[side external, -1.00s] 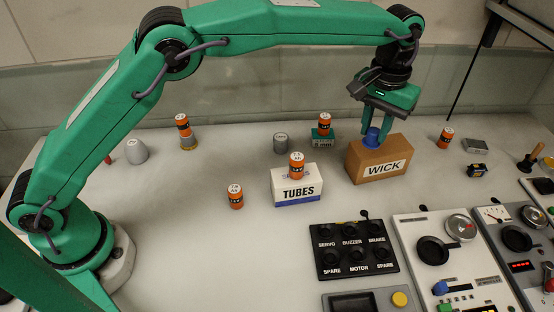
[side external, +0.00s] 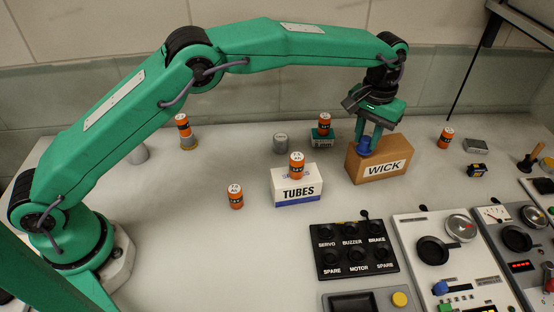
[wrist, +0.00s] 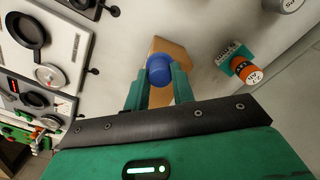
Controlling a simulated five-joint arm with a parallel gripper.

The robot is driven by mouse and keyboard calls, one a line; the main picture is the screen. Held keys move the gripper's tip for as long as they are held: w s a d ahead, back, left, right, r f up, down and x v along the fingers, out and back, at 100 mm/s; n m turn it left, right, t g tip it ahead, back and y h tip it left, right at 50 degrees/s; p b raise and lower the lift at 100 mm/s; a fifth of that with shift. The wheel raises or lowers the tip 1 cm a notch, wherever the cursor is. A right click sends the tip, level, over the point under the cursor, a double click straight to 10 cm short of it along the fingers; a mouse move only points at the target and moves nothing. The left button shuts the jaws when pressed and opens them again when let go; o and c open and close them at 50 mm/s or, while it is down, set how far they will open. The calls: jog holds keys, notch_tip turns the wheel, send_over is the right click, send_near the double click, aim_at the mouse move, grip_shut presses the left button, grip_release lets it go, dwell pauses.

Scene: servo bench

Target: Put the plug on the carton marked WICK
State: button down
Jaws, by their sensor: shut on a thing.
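The blue plug (side external: 364,146) is between the fingers of my gripper (side external: 370,137), which is shut on it. In the side view the plug shows over the left part of the top of the brown carton marked WICK (side external: 378,169). In the wrist view the plug (wrist: 159,70) sits between the green fingertips (wrist: 158,82), in front of the carton (wrist: 173,50), which it partly hides. I cannot tell whether the plug touches the carton top.
A white carton marked TUBES (side external: 296,187) bears an orange can (side external: 296,166). Another orange can (side external: 235,196) stands left of it. A teal box with an orange can (side external: 324,125) stands behind. Control panels (side external: 354,249) fill the front right.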

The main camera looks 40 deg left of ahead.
aim_at(366, 138)
jog(key=shift+f, duration=0.3)
jog(key=shift+f, duration=0.15)
jog(key=c, duration=1.2)
grip_release()
notch_tip(366, 138, up, 12)
jog(key=shift+r, duration=0.15)
